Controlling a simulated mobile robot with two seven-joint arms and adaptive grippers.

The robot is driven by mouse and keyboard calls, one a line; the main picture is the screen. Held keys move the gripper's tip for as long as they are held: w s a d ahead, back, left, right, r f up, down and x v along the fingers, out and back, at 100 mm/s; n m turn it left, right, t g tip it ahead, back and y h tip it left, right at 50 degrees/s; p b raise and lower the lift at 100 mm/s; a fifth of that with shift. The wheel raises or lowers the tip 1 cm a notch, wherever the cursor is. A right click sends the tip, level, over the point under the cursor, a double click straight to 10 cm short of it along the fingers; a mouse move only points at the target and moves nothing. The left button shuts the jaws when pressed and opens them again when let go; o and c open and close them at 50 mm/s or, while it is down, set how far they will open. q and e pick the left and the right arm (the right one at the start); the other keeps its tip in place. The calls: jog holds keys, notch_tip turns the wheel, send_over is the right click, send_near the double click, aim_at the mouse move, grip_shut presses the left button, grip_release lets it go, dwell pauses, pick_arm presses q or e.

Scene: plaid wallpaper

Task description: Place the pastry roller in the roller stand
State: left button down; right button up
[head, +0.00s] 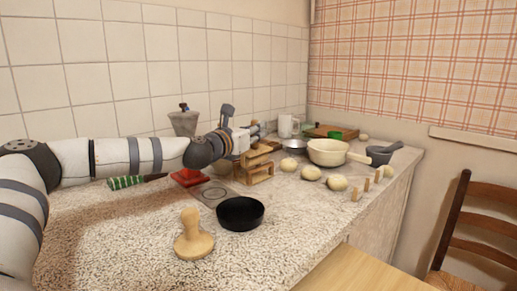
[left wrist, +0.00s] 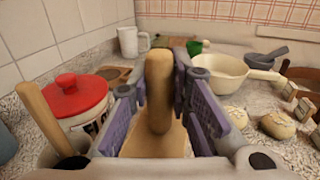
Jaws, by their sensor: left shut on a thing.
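My left gripper (head: 256,142) reaches in from the left over the counter and is shut on the pastry roller. In the left wrist view, the roller's pale wooden handle (left wrist: 158,85) stands between the purple finger pads (left wrist: 160,115). A broader wooden part shows below it; I cannot tell whether this is roller or stand. The wooden roller stand (head: 262,174) is on the counter just below the gripper in the head view. The gripper hides part of the roller, and I cannot tell whether roller and stand touch. My right gripper is not in view.
A black bowl (head: 240,213) and a wooden press (head: 193,240) stand in front. A cream pot (head: 326,153), dough balls (head: 337,183) and a grey mortar (head: 379,156) are to the right. A red-lidded jar (left wrist: 78,94) is close left in the wrist view. The front-left counter is clear.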

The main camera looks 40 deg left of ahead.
pick_arm(q)
jog(key=f, duration=0.2)
jog(key=f+b, duration=0.1)
jog(key=shift+w+a+f, duration=0.25)
jog(key=shift+a, duration=0.1)
jog(key=shift+f, duration=0.25)
jog(key=shift+r, duration=0.25)
jog(key=shift+f, duration=0.25)
jog(key=c, duration=1.5)
grip_release()
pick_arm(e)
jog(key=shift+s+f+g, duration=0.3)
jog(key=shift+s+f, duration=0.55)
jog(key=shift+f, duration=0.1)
pick_arm(q)
jog(key=shift+r, duration=0.1)
